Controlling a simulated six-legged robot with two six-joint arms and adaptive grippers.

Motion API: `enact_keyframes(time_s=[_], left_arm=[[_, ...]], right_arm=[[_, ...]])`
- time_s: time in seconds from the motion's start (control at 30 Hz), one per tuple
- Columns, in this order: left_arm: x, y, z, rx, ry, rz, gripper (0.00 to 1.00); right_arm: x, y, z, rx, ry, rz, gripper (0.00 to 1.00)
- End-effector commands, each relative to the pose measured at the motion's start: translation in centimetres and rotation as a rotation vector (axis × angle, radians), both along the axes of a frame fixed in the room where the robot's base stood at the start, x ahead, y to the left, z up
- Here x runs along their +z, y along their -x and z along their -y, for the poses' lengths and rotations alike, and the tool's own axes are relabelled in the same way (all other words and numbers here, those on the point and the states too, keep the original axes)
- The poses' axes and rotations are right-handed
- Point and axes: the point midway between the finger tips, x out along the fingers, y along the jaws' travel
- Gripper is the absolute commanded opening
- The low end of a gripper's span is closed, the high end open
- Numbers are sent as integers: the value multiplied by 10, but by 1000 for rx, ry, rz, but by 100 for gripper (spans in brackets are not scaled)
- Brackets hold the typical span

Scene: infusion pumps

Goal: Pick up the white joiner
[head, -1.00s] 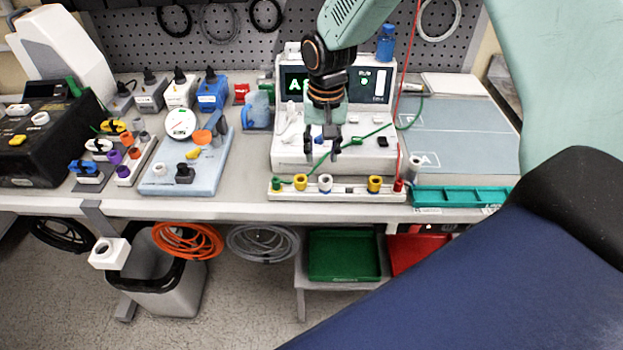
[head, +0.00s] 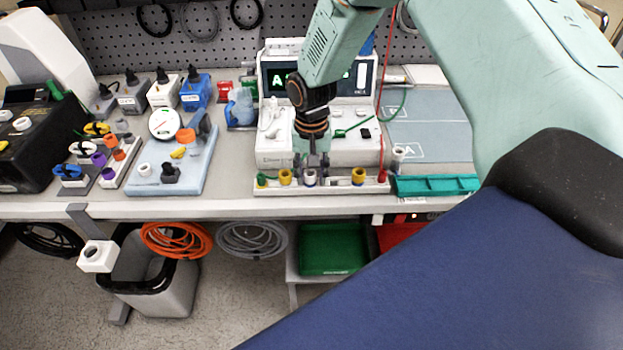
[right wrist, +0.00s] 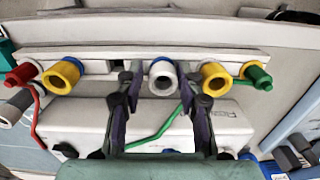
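A white joiner (head: 310,178) with a blue ring sits in the white rack (head: 333,187) at the table's front edge, between yellow joiners. In the right wrist view the white joiner (right wrist: 163,79) shows its open end, near the middle. My right gripper (head: 311,162) is above and just behind it, pointing down. In the right wrist view the right gripper's fingers (right wrist: 158,88) are spread, one on each side of the white joiner, with gaps visible. It holds nothing. My left gripper is out of view.
Yellow joiners (head: 284,177) (head: 358,176) flank the white one closely. A green lead (right wrist: 158,135) and a red lead (head: 384,95) run near the rack. The white pump (head: 350,150) stands right behind. A teal tray (head: 437,185) lies to the right.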

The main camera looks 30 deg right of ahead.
Motion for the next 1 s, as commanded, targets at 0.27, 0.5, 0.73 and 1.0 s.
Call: enact_keyframes(time_s=[0.27,0.5,0.73,1.0], left_arm=[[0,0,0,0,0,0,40],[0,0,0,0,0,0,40],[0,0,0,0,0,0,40],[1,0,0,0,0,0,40]], right_arm=[[0,0,0,1,0,-1,20],[0,1,0,1,0,-1,11],[10,0,0,1,-1,1,11],[62,0,0,1,0,4,11]])
